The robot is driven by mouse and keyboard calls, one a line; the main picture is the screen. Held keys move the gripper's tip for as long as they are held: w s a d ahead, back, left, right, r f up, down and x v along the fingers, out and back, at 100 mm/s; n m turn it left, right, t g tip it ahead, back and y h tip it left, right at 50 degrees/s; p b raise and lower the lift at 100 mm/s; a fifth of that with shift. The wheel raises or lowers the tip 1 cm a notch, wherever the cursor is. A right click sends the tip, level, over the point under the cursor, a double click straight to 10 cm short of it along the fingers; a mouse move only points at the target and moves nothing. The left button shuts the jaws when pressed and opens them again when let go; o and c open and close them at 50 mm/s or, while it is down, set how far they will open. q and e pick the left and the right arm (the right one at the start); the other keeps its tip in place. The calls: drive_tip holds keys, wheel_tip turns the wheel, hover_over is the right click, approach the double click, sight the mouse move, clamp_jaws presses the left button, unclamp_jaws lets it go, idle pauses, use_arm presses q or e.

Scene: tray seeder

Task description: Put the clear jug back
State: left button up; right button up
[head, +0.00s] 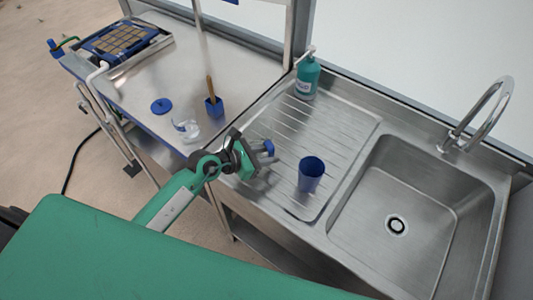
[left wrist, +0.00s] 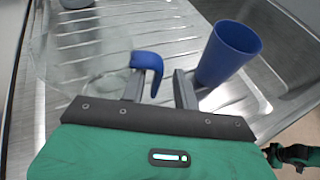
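The clear jug (left wrist: 85,45) is see-through with a blue handle (left wrist: 148,64); it stands on the ribbed drainboard. In the head view its blue handle (head: 268,147) shows by my left fingers, and the clear body is hard to make out. My left gripper (head: 260,158) is at the handle. In the left wrist view its two fingers (left wrist: 159,88) are apart, with the handle's lower end between them, nearer the left finger. A gap shows on the right side.
A blue cup (head: 311,174) stands close to the right of the left gripper. A teal bottle (head: 306,78) is behind, the sink (head: 400,250) to the right. On the left steel table are a clear container (head: 186,130), blue lid (head: 161,106), blue pot (head: 214,107) and seeder (head: 122,40).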

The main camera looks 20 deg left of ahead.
use_arm(q)
drive_tip(key=shift+r, duration=0.2)
drive_tip(key=shift+s+a, duration=0.25)
drive_tip(key=shift+a, duration=0.05)
drive_tip(key=b+v, duration=0.2)
drive_tip(key=v, duration=0.9)
drive_tip(key=shift+r+b, duration=0.2)
drive_tip(key=shift+b, duration=0.2)
